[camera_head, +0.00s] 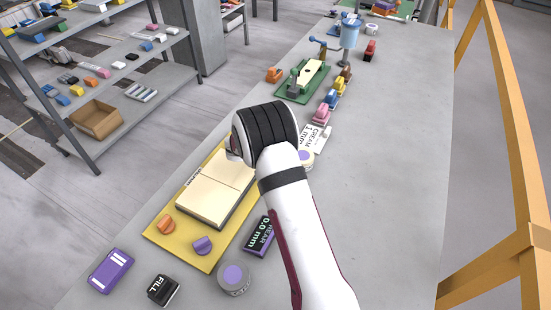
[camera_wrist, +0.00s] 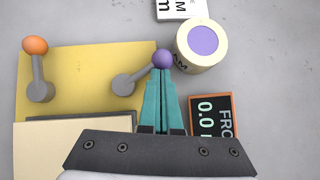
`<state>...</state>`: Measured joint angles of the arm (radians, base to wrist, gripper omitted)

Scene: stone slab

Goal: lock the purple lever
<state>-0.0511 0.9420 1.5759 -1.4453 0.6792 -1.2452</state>
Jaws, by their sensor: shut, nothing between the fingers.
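The purple lever's ball knob (camera_wrist: 163,58) is in the wrist view, on a grey arm (camera_wrist: 138,75) slanting down-left to a round pivot at the yellow board's edge. My gripper (camera_wrist: 163,72) is shut and empty. Its teal fingertips lie right at the knob's lower side; I cannot tell whether they touch it. An orange-knobbed lever (camera_wrist: 35,46) stands to the left, its arm pointing up in the picture. The yellow board (camera_head: 152,236) carries a cream block (camera_head: 205,200). In the head view my arm hides both levers and the fingers.
A purple-topped jar (camera_wrist: 201,42) stands close right of the purple knob. An orange-framed display (camera_wrist: 213,115) lies right of the fingers. On the board's near end are an orange knob (camera_head: 166,223) and a purple knob (camera_head: 203,245). The slab's right side is clear.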

